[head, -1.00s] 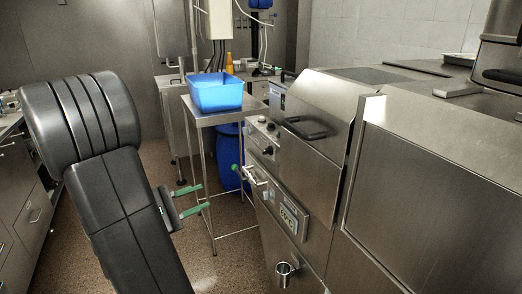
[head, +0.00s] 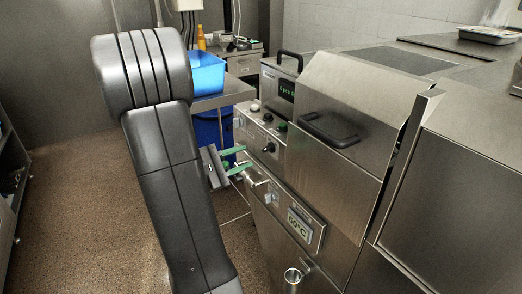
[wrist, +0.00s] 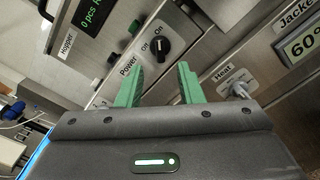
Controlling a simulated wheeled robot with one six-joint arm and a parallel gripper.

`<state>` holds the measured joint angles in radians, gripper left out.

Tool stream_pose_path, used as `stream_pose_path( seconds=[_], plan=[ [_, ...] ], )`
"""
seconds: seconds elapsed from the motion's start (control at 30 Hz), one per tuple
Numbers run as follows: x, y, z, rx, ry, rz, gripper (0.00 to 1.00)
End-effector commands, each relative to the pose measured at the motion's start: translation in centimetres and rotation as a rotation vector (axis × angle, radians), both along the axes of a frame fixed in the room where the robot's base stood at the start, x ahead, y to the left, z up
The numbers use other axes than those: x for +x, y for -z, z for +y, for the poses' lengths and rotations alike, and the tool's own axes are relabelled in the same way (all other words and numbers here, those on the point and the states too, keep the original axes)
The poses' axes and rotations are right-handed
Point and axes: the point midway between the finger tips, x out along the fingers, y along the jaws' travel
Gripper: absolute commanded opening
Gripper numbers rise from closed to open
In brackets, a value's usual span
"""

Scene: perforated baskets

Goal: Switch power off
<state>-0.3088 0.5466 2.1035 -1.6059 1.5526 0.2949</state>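The black power knob (wrist: 160,46) sits on the steel panel beside the label "Power", with small position labels around it. In the head view what looks like the same knob (head: 269,148) is on the machine's front. My gripper (wrist: 160,67) points at the panel with its two green fingers apart and nothing between them. In the wrist view the knob lies just beyond the fingertips, roughly between them. In the head view my gripper (head: 245,158) is close to the front, left of the knob. Whether the fingers touch anything cannot be told.
A heat knob (wrist: 239,90) is right of my gripper, below a "60°C" display (head: 299,225). A counter display (head: 287,91) is above the panel. The steel hood has a black handle (head: 329,130). A blue bin (head: 207,75) stands behind my arm. Open floor is at left.

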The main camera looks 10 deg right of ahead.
Motion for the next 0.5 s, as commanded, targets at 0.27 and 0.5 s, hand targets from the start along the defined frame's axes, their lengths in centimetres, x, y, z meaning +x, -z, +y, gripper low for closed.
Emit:
stream_pose_path(
  seconds=[0.27,0.5],
  plan=[
    [1.2,0.0,-3.8,0.001,0.004,0.002,0.34],
    [2.0,0.0,-5.8,0.001,0.002,0.0,0.34]
  ],
)
